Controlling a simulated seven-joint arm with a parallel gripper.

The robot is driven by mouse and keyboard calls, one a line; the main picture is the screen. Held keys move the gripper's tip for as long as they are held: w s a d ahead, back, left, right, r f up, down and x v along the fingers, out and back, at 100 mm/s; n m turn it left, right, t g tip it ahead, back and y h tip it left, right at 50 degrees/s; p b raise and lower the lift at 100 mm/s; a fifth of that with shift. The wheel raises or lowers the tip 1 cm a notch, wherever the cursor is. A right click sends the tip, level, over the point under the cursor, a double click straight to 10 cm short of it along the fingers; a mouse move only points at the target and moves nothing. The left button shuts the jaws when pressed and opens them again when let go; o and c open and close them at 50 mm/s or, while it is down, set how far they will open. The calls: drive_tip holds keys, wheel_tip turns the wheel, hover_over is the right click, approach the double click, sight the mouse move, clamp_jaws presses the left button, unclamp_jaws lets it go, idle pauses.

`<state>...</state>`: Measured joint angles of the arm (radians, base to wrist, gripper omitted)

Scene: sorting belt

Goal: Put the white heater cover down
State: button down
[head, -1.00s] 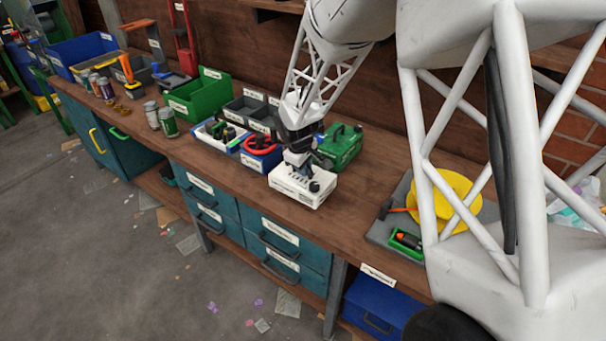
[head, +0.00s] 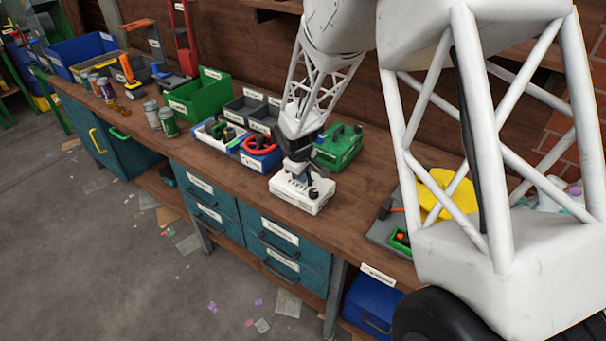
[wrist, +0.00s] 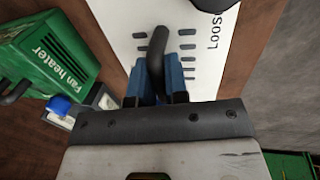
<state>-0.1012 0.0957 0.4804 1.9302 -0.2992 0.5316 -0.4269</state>
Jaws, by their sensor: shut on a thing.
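The white heater cover (head: 290,194) is a boxy white piece at the front of the bench, low over or on its top; I cannot tell if it fully rests there.
The wooden bench (head: 370,195) is clear to the right of the cover. A blue bin (head: 262,158) with a red ring stands close behind left. The bench's front edge is near the cover.

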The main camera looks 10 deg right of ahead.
sight(299, 186)
drive_tip(key=shift+f, duration=0.1)
drive_tip(key=c, duration=1.1)
unclamp_jaws()
drive_tip(key=r, duration=0.4)
drive_tip(key=s+a+r, duration=0.1)
drive_tip(key=r, duration=0.7)
drive_tip(key=shift+s+a, duration=0.35)
